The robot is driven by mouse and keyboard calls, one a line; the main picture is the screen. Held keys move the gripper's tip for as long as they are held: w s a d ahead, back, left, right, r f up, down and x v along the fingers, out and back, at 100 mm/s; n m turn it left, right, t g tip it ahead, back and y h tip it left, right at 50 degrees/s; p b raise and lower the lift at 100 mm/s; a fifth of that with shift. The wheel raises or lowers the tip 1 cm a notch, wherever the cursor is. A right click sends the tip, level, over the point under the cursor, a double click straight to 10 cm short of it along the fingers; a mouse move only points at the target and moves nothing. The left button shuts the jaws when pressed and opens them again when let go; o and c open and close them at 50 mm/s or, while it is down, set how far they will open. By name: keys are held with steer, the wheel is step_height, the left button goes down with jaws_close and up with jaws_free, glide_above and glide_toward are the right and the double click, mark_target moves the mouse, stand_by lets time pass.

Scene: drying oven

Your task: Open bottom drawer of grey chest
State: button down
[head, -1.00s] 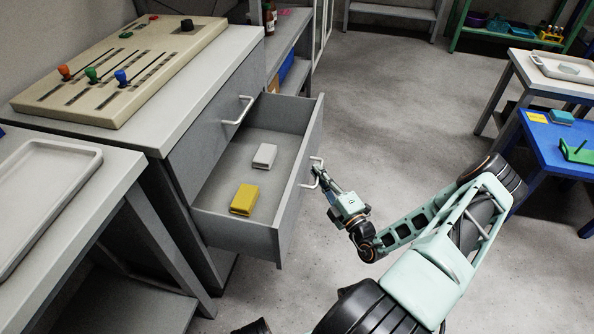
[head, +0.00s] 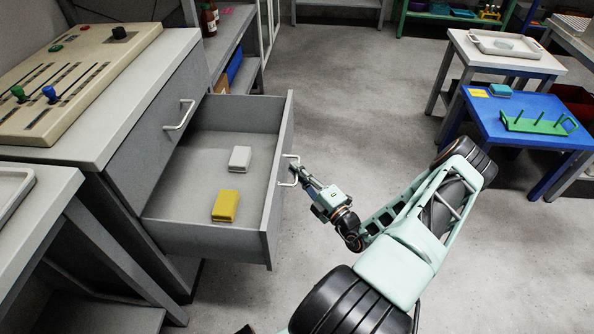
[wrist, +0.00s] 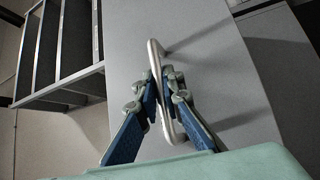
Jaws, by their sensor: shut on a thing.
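The grey chest (head: 118,150) stands at the left in the head view. Its bottom drawer (head: 225,245) is pulled well out, with its inside showing. A white box (head: 240,158) and a yellow box (head: 225,206) lie on the drawer floor. My gripper (head: 296,172) is at the drawer's front, shut on the bottom drawer handle (head: 290,184). In the wrist view, the two blue fingertips of my gripper (wrist: 160,92) close on either side of the pale bar handle (wrist: 153,55). The upper drawer handle (head: 180,114) is free, and that drawer is shut.
A control panel with sliders (head: 75,75) sits on the chest top. A grey table (head: 35,215) stands close at the lower left. A blue table (head: 520,120) and a white table (head: 500,60) stand at the right. The floor between is clear.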

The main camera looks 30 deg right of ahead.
steer(key=c, duration=2)
jaws_free()
steer(key=shift+c, duration=0.2)
steer(key=v, duration=1.2)
